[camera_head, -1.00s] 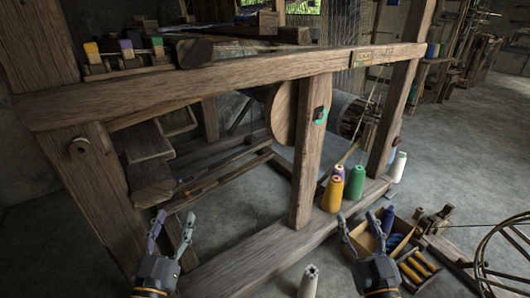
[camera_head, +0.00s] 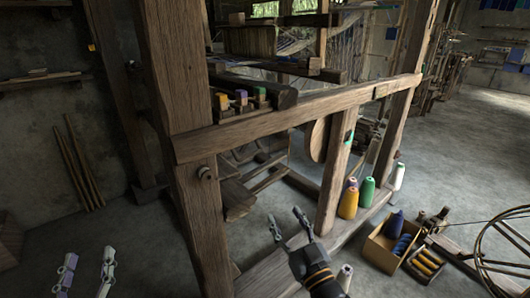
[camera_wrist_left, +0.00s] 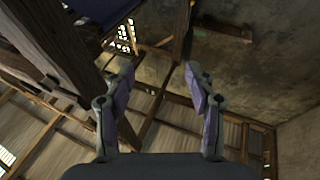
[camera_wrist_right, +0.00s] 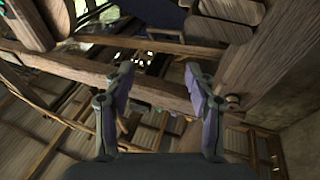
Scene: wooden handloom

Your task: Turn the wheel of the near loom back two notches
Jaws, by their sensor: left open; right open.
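The near loom (camera_head: 262,130) is a heavy wooden frame. A round wooden disc (camera_head: 319,139), which looks like its wheel, sits behind the front post and is partly hidden by it. A small teal piece (camera_head: 348,137) shows on that post; I cannot make out notches. My left gripper (camera_head: 89,256) is open and empty at the lower left, well left of the loom. My right gripper (camera_head: 284,218) is open and empty, in front of the loom and below the disc. Both wrist views show spread fingers with nothing between them, left (camera_wrist_left: 160,85) and right (camera_wrist_right: 159,85).
A box (camera_head: 379,248) of spools and a round wooden reel (camera_head: 500,250) are at the right. Sticks (camera_head: 80,165) lean on the left wall. Floor on the left is clear.

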